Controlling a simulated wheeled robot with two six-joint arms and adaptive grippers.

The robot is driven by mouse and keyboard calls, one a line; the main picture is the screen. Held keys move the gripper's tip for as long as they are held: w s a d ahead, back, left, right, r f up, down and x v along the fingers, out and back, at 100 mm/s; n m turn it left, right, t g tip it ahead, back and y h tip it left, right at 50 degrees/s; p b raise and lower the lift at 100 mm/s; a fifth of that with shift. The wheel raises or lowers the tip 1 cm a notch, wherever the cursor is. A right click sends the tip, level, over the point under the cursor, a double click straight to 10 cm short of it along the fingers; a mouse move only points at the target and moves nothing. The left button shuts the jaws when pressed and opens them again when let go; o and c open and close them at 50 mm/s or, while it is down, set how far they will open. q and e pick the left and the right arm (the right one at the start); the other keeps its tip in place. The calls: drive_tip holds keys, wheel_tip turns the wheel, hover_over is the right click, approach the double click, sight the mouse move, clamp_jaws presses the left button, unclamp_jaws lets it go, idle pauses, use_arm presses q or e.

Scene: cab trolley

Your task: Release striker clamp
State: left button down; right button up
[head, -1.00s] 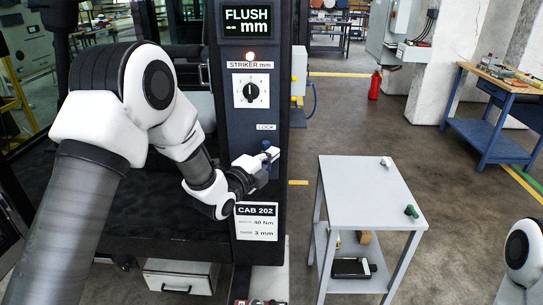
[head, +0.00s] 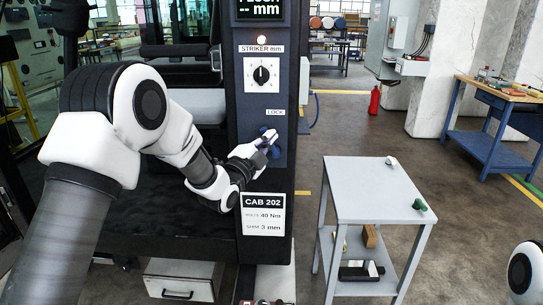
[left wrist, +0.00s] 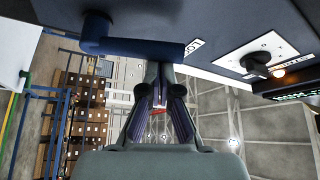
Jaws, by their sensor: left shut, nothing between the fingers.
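The striker clamp shows as a blue lever (left wrist: 135,47) on the dark post beside the LOCK label (head: 275,112). In the left wrist view its arm reaches sideways from a round pivot, across the front of my fingers. In the head view my left gripper (head: 268,140) is at the post just below the label and partly covers the lever. In the left wrist view my left gripper (left wrist: 160,80) is shut and empty, with its tips close to the lever; I cannot tell whether they touch. My right gripper is out of view.
The striker dial (head: 262,75) is above the label and the CAB 202 plate (head: 263,214) is below. A grey trolley (head: 370,195) stands right of the post, with a green knob (head: 419,205) on top. Open floor lies beyond it.

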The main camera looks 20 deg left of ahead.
use_arm(q)
drive_tip(key=a+f+n+t+y+b, duration=0.3)
drive_tip(key=n+y+b, duration=0.6)
drive_tip(key=n+b, duration=0.7)
wheel_tip(320, 180, down, 2)
drive_tip(key=shift+s+a+f+n+y, duration=0.2)
drive_tip(key=shift+s+a+n+y, duration=0.1)
drive_tip(key=shift+s+a+n, duration=0.3)
drive_tip(key=shift+w, duration=0.2)
